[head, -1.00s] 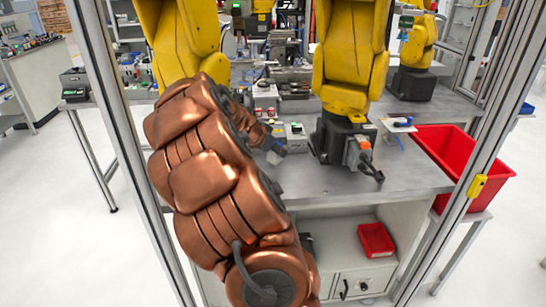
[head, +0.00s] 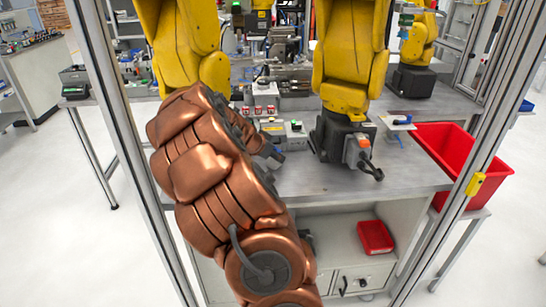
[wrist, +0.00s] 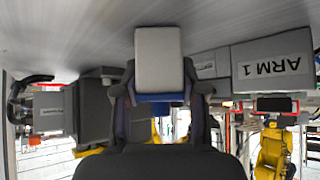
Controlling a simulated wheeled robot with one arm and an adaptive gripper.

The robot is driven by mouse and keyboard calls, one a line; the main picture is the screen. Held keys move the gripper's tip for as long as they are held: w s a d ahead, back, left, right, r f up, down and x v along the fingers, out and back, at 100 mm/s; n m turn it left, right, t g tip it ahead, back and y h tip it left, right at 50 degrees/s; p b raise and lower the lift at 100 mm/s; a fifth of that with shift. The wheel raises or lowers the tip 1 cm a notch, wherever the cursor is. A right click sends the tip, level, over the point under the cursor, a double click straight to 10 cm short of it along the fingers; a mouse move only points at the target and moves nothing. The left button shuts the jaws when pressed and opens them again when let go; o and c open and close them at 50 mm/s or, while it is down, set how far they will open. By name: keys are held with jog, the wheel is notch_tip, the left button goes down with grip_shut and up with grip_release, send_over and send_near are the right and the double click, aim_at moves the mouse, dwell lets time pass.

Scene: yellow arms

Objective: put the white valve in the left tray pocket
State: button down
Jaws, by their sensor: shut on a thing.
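My gripper (wrist: 160,92) is shut on a pale, whitish block with a blue part below it, which I take to be the white valve (wrist: 158,58). The valve sits between the two dark fingers in the wrist view. In the head view my gripper (head: 272,156) is low over the front of the grey bench, and my copper arm covers much of it. The valve cannot be made out there. A row of small white and red items (head: 258,110) stands behind the gripper. I cannot make out the tray or its left pocket.
A grey box marked ARM 1 (wrist: 272,62) is close by in the wrist view. Bare bench (head: 420,175) lies to the right, beside a red bin (head: 455,155).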

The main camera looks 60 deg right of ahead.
jog(key=shift+f, duration=0.15)
jog(key=c, duration=0.7)
grip_release()
jog(key=shift+o, duration=0.2)
jog(key=shift+r, duration=0.25)
jog(key=b+v, duration=0.2)
jog(key=v, duration=1)
